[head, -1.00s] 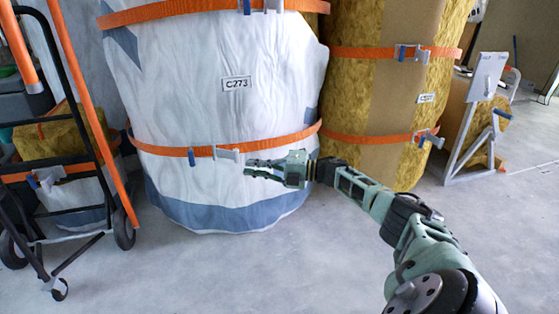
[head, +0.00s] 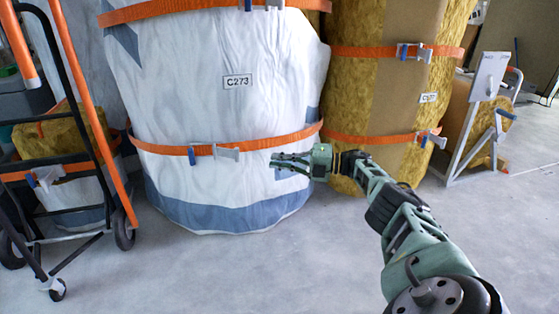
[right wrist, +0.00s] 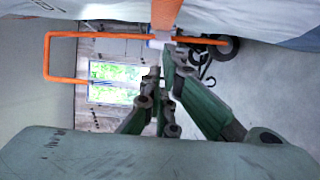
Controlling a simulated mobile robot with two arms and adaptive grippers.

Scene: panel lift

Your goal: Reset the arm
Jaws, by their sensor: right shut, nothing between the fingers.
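My right arm reaches in from the lower right of the head view. Its gripper (head: 276,164) is shut and empty, pointing left in front of the lower part of a large white wrapped bale (head: 235,110) labelled C273. The fingers show up close in the right wrist view (right wrist: 165,110), with nothing between them. Whether the gripper touches the bale cannot be told. My left gripper is in neither view.
Orange straps (head: 170,149) with metal buckles ring the bale. A yellow wool bale (head: 350,90) stands to its right. A black and orange hand cart (head: 95,150) stands at left, a grey metal stand (head: 470,130) at right. The concrete floor (head: 200,275) in front is clear.

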